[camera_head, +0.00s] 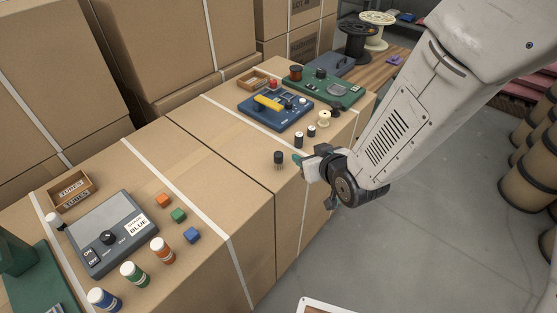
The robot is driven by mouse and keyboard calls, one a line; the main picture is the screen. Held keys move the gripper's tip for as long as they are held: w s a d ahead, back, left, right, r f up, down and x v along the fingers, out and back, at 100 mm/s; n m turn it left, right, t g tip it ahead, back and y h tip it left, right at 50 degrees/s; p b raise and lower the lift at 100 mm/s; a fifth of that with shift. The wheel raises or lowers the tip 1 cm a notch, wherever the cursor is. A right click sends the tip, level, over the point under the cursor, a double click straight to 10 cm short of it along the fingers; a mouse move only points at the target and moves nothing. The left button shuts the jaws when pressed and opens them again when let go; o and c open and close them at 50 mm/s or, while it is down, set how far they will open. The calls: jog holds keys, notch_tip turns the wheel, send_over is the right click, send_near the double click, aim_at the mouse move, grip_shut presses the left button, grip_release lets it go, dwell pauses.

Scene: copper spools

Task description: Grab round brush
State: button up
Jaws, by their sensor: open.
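The round brush appears to be the small dark cylinder with a bristly lower end (278,159), standing upright near the front edge of the cardboard boxes. My gripper (302,168) is open, just to the right of it, at the box edge. The gripper points left toward the brush, with a small gap between them. Nothing shows between the fingers, though they are small in the view and partly hidden by the wrist.
Dark small spools (298,141) and a cream spool (324,119) stand behind the gripper. A blue device (275,105) and green board (340,90) lie farther back. A grey control box (107,232), coloured cubes (178,215) and jars (162,250) are at left. Bare cardboard (225,165) lies left of the brush.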

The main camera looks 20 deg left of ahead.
aim_at(281, 160)
jog(key=a+f, duration=0.1)
jog(key=s+a+f+y, duration=0.1)
jog(key=a, duration=0.1)
jog(key=s+a+f+n+y, duration=0.1)
jog(key=shift+s+a+f, duration=0.2)
jog(key=shift+a+f, duration=0.05)
jog(key=shift+a, duration=0.1)
jog(key=x, duration=0.7)
jog(key=shift+w+d, duration=0.1)
jog(key=shift+w, duration=0.1)
jog(key=shift+c, duration=0.3)
jog(key=c, duration=1)
